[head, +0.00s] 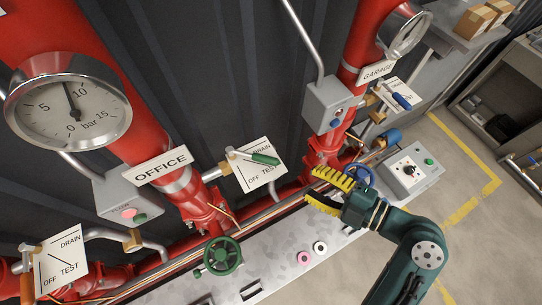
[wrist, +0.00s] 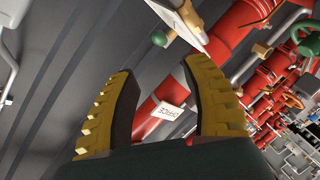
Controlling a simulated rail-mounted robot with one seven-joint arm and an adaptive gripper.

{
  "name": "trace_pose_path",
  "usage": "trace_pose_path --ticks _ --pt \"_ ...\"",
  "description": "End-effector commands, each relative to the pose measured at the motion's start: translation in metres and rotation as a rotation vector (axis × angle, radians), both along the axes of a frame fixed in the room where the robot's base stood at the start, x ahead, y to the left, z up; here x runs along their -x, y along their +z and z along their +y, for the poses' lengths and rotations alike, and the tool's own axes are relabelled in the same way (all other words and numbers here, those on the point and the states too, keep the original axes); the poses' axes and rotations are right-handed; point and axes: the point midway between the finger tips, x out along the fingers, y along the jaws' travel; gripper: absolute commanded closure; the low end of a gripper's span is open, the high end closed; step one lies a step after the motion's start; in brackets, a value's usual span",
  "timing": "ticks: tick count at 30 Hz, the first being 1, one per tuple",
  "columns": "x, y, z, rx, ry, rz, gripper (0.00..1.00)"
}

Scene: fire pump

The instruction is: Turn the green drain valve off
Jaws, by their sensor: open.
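The drain valve has a lever with a green grip (head: 264,158) in front of a white plate (head: 262,178) marked DRAIN, OFF and TEST. The lever points right from its pivot, across the upper part of the plate, between the DRAIN and TEST words. In the wrist view, the green grip (wrist: 158,38) shows end-on beyond the fingertips, with part of the plate beside it. My gripper (head: 311,184) has yellow ribbed fingers. It is open and empty, to the right of and below the lever, apart from it. The fingers stand spread in the wrist view (wrist: 158,68).
A green handwheel (head: 222,256) sits low on the left red pipe. The OFFICE sign (head: 162,166) and a gauge (head: 68,102) are at left. A blue-handled lever (head: 401,101) is at right. A control box (head: 412,170) stands behind my arm. Dark wall lies behind the valve.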

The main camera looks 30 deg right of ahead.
Motion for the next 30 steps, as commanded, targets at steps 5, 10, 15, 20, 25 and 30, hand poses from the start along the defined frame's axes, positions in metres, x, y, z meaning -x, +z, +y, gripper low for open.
trace_pose_path --ticks 5,10,15,20,25,30 --pt "-0.011 -0.001 0.007 0.01 0.015 -0.018 0.52" --pt "-0.045 -0.008 0.024 0.009 0.017 -0.015 0.52" --pt "-0.083 -0.016 0.041 0.009 0.017 -0.015 0.52" --pt "-0.115 -0.024 0.056 0.011 0.014 -0.016 0.52" --pt "-0.138 -0.031 0.065 0.01 0.01 -0.016 0.52" --pt "-0.144 -0.034 0.068 0.012 0.008 -0.016 0.52"
